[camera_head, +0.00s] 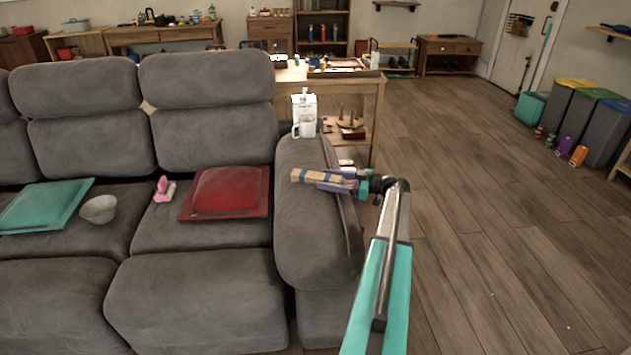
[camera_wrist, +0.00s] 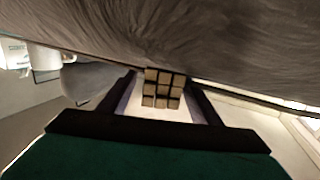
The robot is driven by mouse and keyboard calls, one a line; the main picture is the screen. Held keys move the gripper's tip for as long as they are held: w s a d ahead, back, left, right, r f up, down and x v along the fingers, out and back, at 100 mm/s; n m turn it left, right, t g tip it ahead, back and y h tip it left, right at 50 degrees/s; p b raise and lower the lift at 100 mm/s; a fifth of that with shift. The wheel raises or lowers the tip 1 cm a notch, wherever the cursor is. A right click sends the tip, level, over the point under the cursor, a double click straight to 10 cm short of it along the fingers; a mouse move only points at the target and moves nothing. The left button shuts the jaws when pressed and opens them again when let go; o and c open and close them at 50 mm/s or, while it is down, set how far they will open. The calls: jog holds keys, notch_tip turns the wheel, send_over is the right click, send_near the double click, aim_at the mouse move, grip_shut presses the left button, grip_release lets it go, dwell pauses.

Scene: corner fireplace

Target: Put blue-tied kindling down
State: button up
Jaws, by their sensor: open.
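The kindling bundle (camera_head: 303,176) is a small pale-wood block of sticks with a blue band. In the head view it appears on or just over the grey sofa's right armrest (camera_head: 300,232); contact is hard to tell. My gripper (camera_head: 332,183) is at the bundle's right end, reaching in from the right. In the wrist view the square stick ends of the bundle (camera_wrist: 163,88) show between the two dark fingers of my gripper (camera_wrist: 162,95). The fingers are open, with a gap visible on either side. The bundle's far end is hidden there.
A white mug (camera_head: 305,128) and a white carton (camera_head: 304,106) stand at the armrest's back end. A red cushion (camera_head: 228,192), a pink item (camera_head: 162,188) and a grey bowl (camera_head: 98,209) lie on the seats. Open wooden floor (camera_head: 490,220) is at the right.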

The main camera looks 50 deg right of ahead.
aim_at(315, 175)
jog(key=shift+x, duration=2.6)
jog(key=shift+r, duration=0.15)
jog(key=c, duration=1.3)
jog(key=shift+r, duration=5)
